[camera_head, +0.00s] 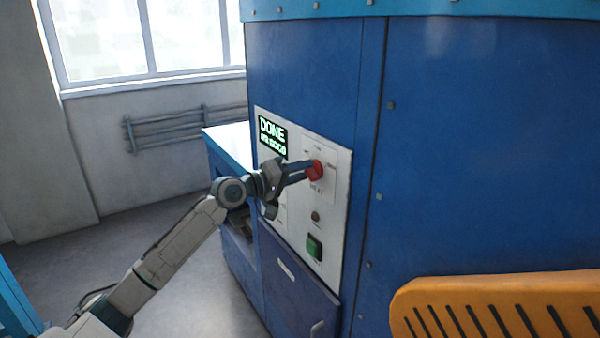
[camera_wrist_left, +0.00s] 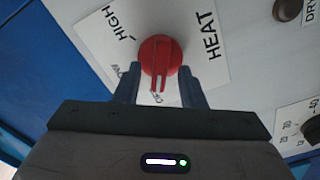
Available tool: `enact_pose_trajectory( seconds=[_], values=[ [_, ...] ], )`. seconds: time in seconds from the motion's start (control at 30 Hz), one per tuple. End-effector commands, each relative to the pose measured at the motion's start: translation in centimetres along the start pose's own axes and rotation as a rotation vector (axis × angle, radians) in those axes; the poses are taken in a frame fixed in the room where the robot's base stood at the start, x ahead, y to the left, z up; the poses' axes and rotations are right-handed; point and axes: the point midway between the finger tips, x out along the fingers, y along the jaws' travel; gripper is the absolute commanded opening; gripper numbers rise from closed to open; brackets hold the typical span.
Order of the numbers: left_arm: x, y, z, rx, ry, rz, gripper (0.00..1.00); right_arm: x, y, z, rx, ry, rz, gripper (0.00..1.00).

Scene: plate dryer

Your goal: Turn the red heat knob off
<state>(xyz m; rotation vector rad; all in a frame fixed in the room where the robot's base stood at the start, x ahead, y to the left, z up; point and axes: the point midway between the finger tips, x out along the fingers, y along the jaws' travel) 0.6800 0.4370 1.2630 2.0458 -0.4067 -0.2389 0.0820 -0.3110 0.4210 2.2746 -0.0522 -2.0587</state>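The red heat knob (camera_head: 315,170) is on the white control panel of the blue machine. In the left wrist view the red knob (camera_wrist_left: 160,58) sits on a white plate marked HIGH, LOW and HEAT, and its raised grip runs toward the bottom of the picture, over a partly hidden label. My left gripper (camera_head: 305,172) is at the knob. In the wrist view its fingers (camera_wrist_left: 158,85) stand apart on either side of the knob's lower part; I cannot tell whether they touch it. My right gripper is not in view.
A lit display (camera_head: 272,138) reading DONE is at the panel's upper left. A green button (camera_head: 314,247) and a dark round knob (camera_head: 316,217) are below the heat knob. A slotted orange part (camera_head: 500,310) fills the lower right. Open floor (camera_head: 205,300) lies left of the machine.

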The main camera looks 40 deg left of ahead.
Motion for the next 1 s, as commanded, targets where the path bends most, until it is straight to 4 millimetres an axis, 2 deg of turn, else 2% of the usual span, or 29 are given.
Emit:
enact_pose_trajectory(
  seconds=[0.3,0.57,0.9,1.0],
  values=[
    [-0.3,-0.1,0.0,0.003,0.000,-0.001,0.36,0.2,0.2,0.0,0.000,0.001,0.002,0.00],
    [-2.6,-0.3,0.1,0.007,-0.002,-0.005,0.36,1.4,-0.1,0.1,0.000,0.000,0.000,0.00],
    [-5.5,-0.4,0.2,0.006,-0.004,-0.005,0.36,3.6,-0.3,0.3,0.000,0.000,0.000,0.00],
    [-6.0,-0.8,0.1,0.007,-0.001,-0.001,0.36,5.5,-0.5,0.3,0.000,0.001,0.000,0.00]
  ],
)
